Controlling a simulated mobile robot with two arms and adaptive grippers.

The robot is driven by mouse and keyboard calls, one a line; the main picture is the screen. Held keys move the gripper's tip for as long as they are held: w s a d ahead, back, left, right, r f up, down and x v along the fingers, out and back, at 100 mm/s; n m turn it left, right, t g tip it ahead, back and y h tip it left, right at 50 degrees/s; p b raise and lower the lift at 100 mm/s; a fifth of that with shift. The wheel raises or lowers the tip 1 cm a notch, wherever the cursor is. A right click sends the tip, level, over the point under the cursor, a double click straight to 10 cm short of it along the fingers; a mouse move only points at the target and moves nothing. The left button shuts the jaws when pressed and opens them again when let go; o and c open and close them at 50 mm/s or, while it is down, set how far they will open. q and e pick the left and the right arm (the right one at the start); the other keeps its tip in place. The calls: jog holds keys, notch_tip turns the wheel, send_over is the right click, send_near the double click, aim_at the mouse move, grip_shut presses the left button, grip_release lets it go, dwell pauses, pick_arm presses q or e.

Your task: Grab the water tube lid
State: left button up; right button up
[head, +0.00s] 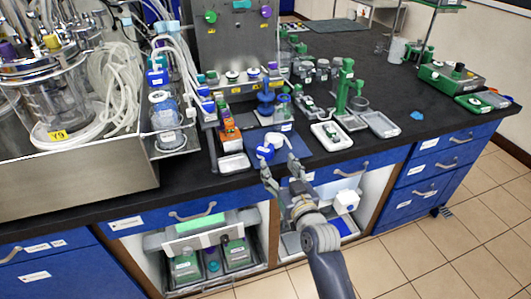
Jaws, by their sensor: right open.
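My right gripper (279,167) reaches in from the bottom at the counter's front edge, its two fingers spread apart. A round blue cap with a pale label (265,152), which may be the water tube lid, is just beyond the fingertips. A curved white piece (274,138) adjoins it; I cannot tell whether they are joined. The cap shows no clear grip by the fingers; any contact is too small to tell. My left gripper is not in view.
A white tray (331,136), a grey tray (382,124) and a green stand (344,88) are to the right. A glass vessel (54,103) with coiled tubing is at left. The black counter (440,117) has free room at right.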

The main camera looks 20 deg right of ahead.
aim_at(268, 154)
jog(key=w, duration=0.4)
jog(key=shift+a+f, duration=0.15)
jog(key=shift+f, duration=0.05)
jog(key=shift+w, duration=0.35)
jog(key=w, duration=0.2)
jog(key=w+f, duration=0.1)
jog(key=w, duration=0.1)
jog(key=shift+w+a, duration=0.1)
jog(key=shift+a, duration=0.1)
jog(key=shift+w, duration=0.25)
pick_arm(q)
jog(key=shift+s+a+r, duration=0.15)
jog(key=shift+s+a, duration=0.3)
pick_arm(e)
jog(key=c, duration=0.7)
